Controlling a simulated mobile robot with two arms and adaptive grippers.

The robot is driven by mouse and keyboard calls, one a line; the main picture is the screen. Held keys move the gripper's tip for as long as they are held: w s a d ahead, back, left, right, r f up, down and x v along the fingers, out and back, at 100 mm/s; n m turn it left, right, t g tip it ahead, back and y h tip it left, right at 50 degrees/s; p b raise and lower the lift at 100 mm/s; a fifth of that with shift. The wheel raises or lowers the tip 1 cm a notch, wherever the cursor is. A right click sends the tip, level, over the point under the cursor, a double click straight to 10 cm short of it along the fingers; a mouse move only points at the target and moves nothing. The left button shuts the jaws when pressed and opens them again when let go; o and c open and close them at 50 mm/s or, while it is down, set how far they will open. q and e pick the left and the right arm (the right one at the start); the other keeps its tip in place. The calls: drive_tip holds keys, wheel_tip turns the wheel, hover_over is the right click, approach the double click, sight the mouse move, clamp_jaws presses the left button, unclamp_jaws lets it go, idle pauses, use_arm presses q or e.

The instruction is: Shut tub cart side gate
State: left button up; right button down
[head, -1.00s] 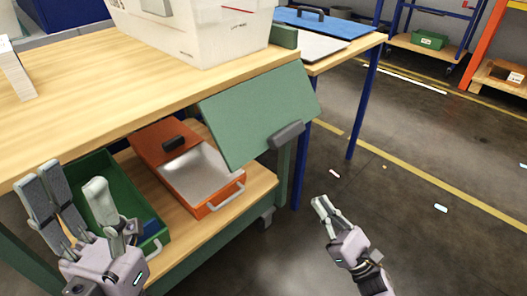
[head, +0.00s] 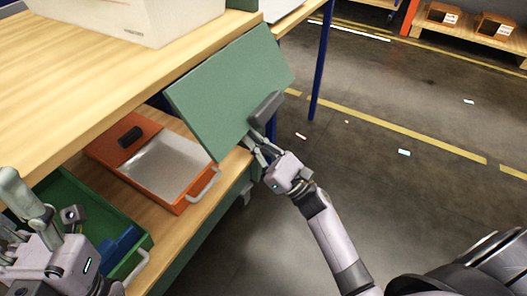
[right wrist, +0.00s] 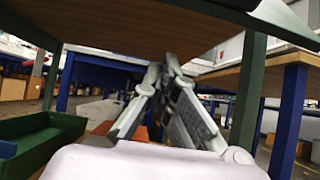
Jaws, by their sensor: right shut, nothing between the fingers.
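The side gate is a green panel (head: 225,90) tilted outward at the end of the wooden-topped cart, with a grey handle (head: 265,110) at its lower right edge. My right gripper (head: 254,142) is just below the handle, close to the panel's lower edge. Its fingers are together with nothing between them, and show in the right wrist view (right wrist: 168,72). I cannot tell whether it touches the gate.
The cart top (head: 110,75) carries a white tub (head: 150,20). On the lower shelf stand an orange tray (head: 160,165) with a handle and a green tub (head: 75,195) holding something blue. A blue table leg (head: 318,75) stands behind the gate. The floor (head: 400,200) right is open.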

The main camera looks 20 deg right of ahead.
sight(254, 128)
drive_tip(key=shift+s+d+r, duration=0.1)
drive_tip(key=shift+s+r, duration=0.05)
drive_tip(key=shift+r, duration=0.5)
drive_tip(key=shift+s+d+r, duration=0.15)
drive_tip(key=shift+r, duration=0.5)
drive_tip(key=shift+s+d+r, duration=0.1)
drive_tip(key=shift+s+r, duration=0.05)
drive_tip(key=shift+r, duration=0.5)
